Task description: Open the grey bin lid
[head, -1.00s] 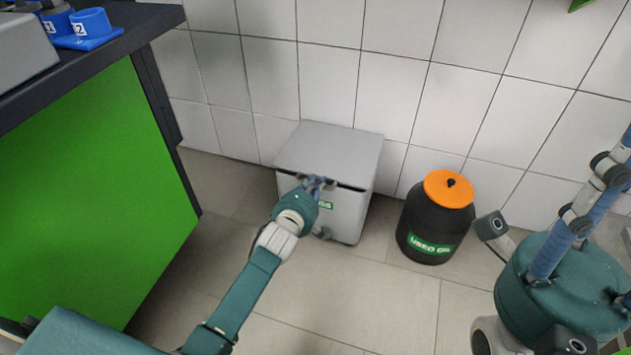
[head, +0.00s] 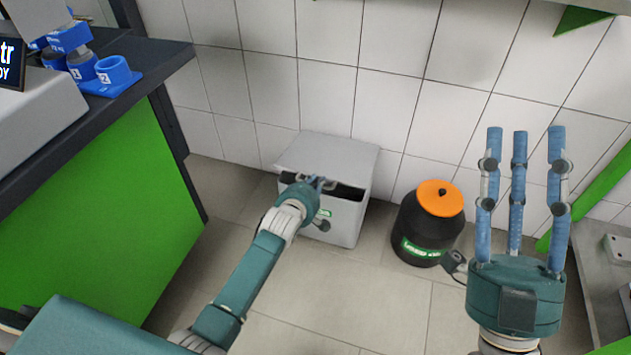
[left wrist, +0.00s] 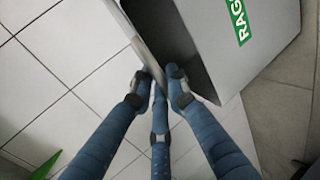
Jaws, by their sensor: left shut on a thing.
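The grey bin (head: 340,221) stands on the floor against the tiled wall. Its grey lid (head: 335,156) is partly raised, with a dark gap along the front. My left gripper (head: 317,184) is at the lid's front edge. In the left wrist view the fingers (left wrist: 158,78) are closed on the edge of the lid (left wrist: 143,40), and the bin's dark inside and its green label (left wrist: 238,20) show beside it. My right gripper (head: 520,195) is raised at the right, its three fingers spread and pointing up, empty.
A black drum (head: 427,228) with an orange lid stands just right of the bin. A green-sided bench (head: 100,230) with blue holders (head: 112,76) on top is at the left. The floor in front of the bin is clear.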

